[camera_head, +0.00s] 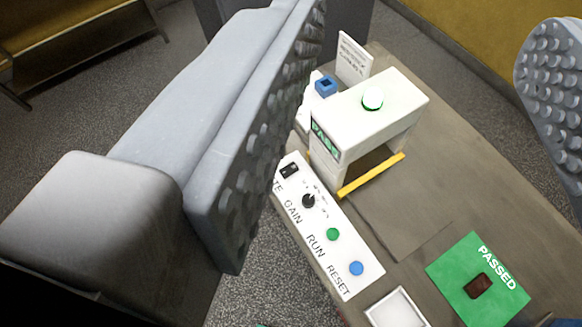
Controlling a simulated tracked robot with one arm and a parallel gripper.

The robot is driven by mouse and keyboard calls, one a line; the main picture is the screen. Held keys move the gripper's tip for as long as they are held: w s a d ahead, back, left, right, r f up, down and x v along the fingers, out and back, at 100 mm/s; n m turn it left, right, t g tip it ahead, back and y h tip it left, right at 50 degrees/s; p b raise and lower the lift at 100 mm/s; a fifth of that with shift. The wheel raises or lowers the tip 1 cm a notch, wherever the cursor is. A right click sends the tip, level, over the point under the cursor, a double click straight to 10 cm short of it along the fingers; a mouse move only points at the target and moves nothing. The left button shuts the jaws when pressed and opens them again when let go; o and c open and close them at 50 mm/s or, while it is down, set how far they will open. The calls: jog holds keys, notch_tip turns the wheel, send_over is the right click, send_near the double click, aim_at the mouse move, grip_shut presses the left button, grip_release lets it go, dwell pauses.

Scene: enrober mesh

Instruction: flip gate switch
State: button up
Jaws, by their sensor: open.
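A white control panel (340,258) lies on the bench, partly covered by my left finger. At its upper end is a small black switch (289,171), just right of the finger's studded pad. The label beside it is cut off and reads "TE". The panel also has a black GAIN knob (308,201), a green RUN button (333,234) and a blue RESET button (356,268). My gripper (415,95) is open and empty, with its large left finger over the panel's left side and its right finger at the right edge. I cannot tell which way the switch is set.
A white arch (385,110) with a lit green lamp and a green "PASS" display stands behind the panel, a yellow bar (371,176) at its foot. A brown piece (479,286) lies on a green PASSED mat (455,258). A white tray (372,317) is at the front.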

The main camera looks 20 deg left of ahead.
dwell(0.4)
jog(key=c, duration=0.5)
jog(key=shift+w+f, duration=0.3)
jog(key=shift+f, duration=0.1)
jog(key=c, duration=0.5)
jog(key=w+f+n, duration=0.1)
jog(key=w+f, duration=0.1)
jog(key=f, duration=0.1)
jog(key=w+f+n+g+y+b, duration=0.1)
jog(key=w+f, duration=0.2)
jog(key=f, duration=0.1)
jog(key=w+a+f+g+y, duration=0.1)
jog(key=w+f, duration=0.1)
jog(key=f, duration=0.1)
jog(key=shift+w+f+n, duration=0.25)
jog(key=shift+w+n, duration=0.05)
jog(key=shift+n, duration=0.1)
grip_shut()
jog(key=w+a+f+n+g+y+b, duration=0.1)
jog(key=w+a+f+n+g, duration=0.1)
jog(key=f, duration=0.9)
jog(key=w+a+f+n+g+y+b, duration=0.1)
jog(key=w+f, duration=0.4)
jog(key=f, duration=0.7)
jog(key=w+a+f+n+g+y+b, duration=0.1)
jog(key=w+a+f+n+g, duration=0.2)
jog(key=f, duration=0.9)
jog(key=shift+w+n+y, duration=0.15)
jog(key=shift+n+y, duration=0.15)
jog(key=shift+n, duration=0.1)
